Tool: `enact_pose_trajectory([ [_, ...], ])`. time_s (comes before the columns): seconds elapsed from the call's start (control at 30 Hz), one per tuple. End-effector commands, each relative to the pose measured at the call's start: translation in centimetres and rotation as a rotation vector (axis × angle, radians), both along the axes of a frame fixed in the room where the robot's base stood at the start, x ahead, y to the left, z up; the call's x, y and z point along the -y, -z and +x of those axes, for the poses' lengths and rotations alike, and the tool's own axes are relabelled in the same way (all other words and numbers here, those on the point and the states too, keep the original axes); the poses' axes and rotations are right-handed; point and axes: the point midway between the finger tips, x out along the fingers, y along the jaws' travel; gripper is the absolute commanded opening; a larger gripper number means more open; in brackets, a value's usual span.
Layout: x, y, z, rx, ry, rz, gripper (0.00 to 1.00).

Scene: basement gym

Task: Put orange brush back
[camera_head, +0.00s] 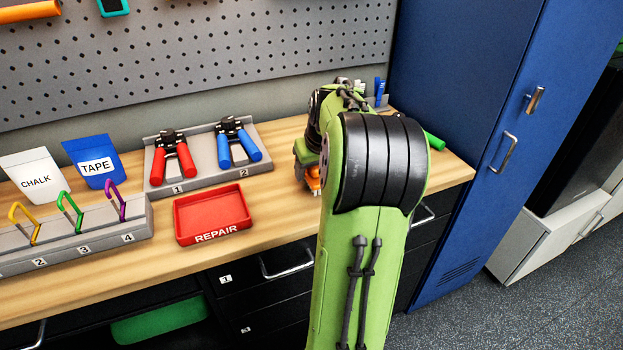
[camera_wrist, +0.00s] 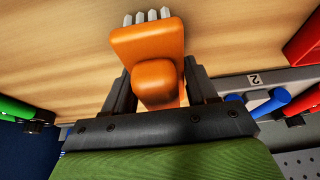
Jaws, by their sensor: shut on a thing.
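The orange brush (camera_wrist: 150,50) is between the two dark fingers of my gripper (camera_wrist: 158,88) in the wrist view, which is shut on it. Its rounded orange end faces the camera and its pale bristles show beyond the wide head. In the head view only a small orange part of the brush (camera_head: 314,181) shows below my gripper, over the wooden bench (camera_head: 285,140). My arm hides most of the gripper there. I cannot tell whether the brush touches the bench. A grey holder (camera_head: 384,103) with a blue upright item (camera_head: 379,88) is partly hidden behind my arm.
A green-handled tool (camera_head: 434,141) lies right of my arm, near the blue locker (camera_head: 470,130). Left are the red REPAIR tray (camera_head: 213,215), a grey rack with red and blue grippers (camera_head: 205,160), and bags. A pegboard (camera_head: 200,55) stands behind. Bench between tray and arm is clear.

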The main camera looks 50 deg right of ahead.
Motion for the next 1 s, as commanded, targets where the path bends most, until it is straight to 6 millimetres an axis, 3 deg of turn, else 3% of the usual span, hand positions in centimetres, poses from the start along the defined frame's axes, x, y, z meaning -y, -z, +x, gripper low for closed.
enact_pose_trajectory([
  [0.03, 0.0, 1.1, 0.0, 0.0, -0.001, 0.0, 0.29],
  [0.37, 0.0, 1.3, 0.0, 0.001, -0.001, -0.001, 0.29],
  [0.4, 0.0, 1.3, 0.0, 0.001, -0.001, -0.001, 0.6],
  [0.57, 0.0, 1.2, 0.0, 0.001, 0.0, -0.001, 0.83],
  [0.83, 0.0, 1.0, 0.0, 0.001, 0.0, -0.001, 0.83],
  [1.0, -0.4, -1.8, -0.8, 0.002, 0.002, -0.005, 0.83],
])
